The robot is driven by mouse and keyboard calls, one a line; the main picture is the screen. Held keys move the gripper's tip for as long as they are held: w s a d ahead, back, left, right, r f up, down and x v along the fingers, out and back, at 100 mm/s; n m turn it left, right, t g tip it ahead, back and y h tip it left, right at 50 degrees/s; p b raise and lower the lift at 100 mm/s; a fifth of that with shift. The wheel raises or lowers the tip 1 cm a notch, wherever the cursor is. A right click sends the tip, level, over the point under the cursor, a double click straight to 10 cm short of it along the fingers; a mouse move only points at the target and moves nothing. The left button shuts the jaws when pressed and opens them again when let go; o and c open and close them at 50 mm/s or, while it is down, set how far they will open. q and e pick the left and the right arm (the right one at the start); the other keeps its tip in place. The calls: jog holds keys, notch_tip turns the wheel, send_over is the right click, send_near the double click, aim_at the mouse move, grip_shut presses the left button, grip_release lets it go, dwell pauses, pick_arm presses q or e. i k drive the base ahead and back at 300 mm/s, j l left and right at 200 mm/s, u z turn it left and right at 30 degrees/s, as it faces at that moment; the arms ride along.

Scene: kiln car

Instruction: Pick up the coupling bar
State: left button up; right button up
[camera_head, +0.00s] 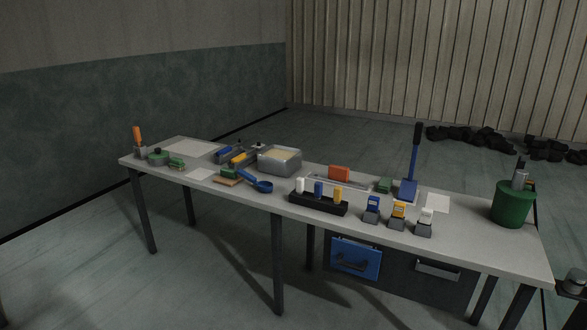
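I cannot make out a coupling bar for certain among the things in the head view. A long grey table (440,255) crosses the view and carries many small items. A blue tool with a dark upright handle (412,165) stands toward its right half. A green bucket (512,205) at the right end holds grey upright pieces (520,174). Neither of my grippers is in view.
A grey bin (280,160), a black rack (318,203) with coloured pieces and several small blocks (398,214) crowd the tabletop. Dark lumps (465,138) lie on the floor behind. Open floor (90,270) lies left.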

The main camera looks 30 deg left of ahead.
aim_at(339, 175)
jog(key=i+j, duration=0.5)
jog(key=j, duration=0.15)
jog(key=i+j+u, duration=0.1)
jog(key=i+j, duration=0.35)
jog(key=j, duration=0.25)
